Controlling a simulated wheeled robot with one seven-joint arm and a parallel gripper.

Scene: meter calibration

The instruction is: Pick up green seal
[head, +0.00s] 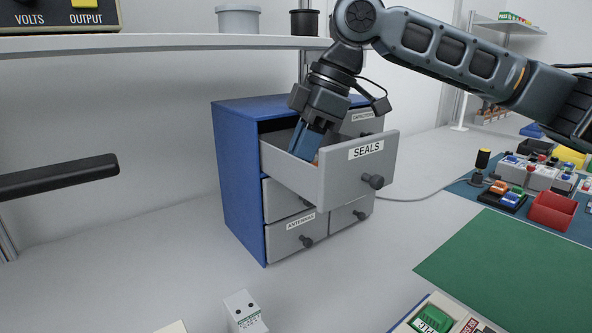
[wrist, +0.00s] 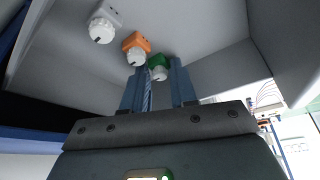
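The green seal (wrist: 158,62) has a white knob-like part and lies in the open drawer labelled SEALS (head: 335,190). My gripper (wrist: 161,72) reaches down into that drawer, with its blue fingers also showing in the head view (head: 305,143). The fingers are apart, one on each side of the green seal's line. The seal shows at the gap between the fingertips; I cannot tell if they touch it. In the head view the drawer wall hides the green seal.
An orange seal (wrist: 135,44) lies just left of the green one, close to the left finger. A white seal (wrist: 104,22) lies farther left. The drawer walls surround the gripper. The blue cabinet (head: 238,180) stands behind, under a shelf (head: 150,42).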

